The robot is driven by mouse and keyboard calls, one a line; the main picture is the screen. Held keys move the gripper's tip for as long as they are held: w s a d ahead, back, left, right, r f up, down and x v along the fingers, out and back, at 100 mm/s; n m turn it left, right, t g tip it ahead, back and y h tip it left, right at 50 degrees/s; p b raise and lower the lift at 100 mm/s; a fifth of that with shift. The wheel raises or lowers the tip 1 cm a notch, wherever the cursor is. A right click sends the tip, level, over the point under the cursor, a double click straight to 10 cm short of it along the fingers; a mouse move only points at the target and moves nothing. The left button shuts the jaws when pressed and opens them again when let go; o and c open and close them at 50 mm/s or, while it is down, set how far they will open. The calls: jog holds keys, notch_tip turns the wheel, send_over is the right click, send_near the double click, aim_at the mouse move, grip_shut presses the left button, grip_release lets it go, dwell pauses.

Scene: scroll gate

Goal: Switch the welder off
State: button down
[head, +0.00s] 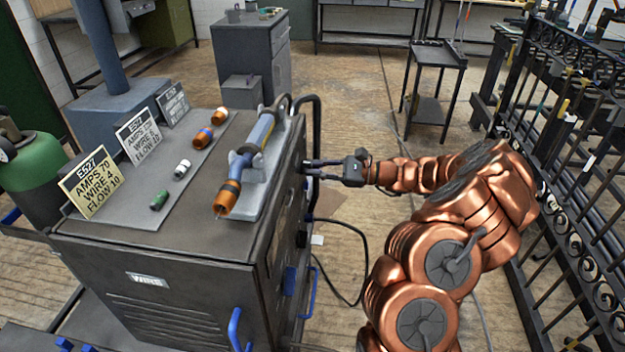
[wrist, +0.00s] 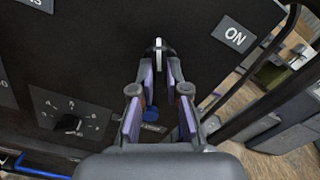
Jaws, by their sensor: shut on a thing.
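The welder (head: 150,255) is a dark grey cabinet at the left and middle of the head view. My gripper (head: 309,168) reaches its right-hand panel from the right. In the wrist view, my gripper (wrist: 160,72) has its fingertips closed on a small silver and black switch lever (wrist: 158,46) standing out from the dark panel. The fingertips hide part of the lever. An ON label (wrist: 235,34) is on the panel to the right of the lever. The switch itself is hidden by my gripper and the panel's angle in the head view.
A dial (wrist: 70,122) and a blue knob (wrist: 151,112) are on the panel near my fingers. A welding torch (head: 245,165) rests on the welder top beside several signs and small nozzles. A black handle rail (head: 316,120) and a scroll gate (head: 570,150) stand nearby.

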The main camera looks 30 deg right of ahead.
jog(key=shift+d+n+b, duration=0.2)
jog(key=shift+n+b, duration=0.8)
jog(key=shift+b, duration=0.1)
jog(key=shift+r, duration=0.1)
jog(key=c, duration=1.4)
grip_release()
jog(key=shift+c, duration=0.2)
jog(key=shift+o, duration=1.3)
jog(key=shift+a, duration=0.1)
jog(key=v, duration=1.2)
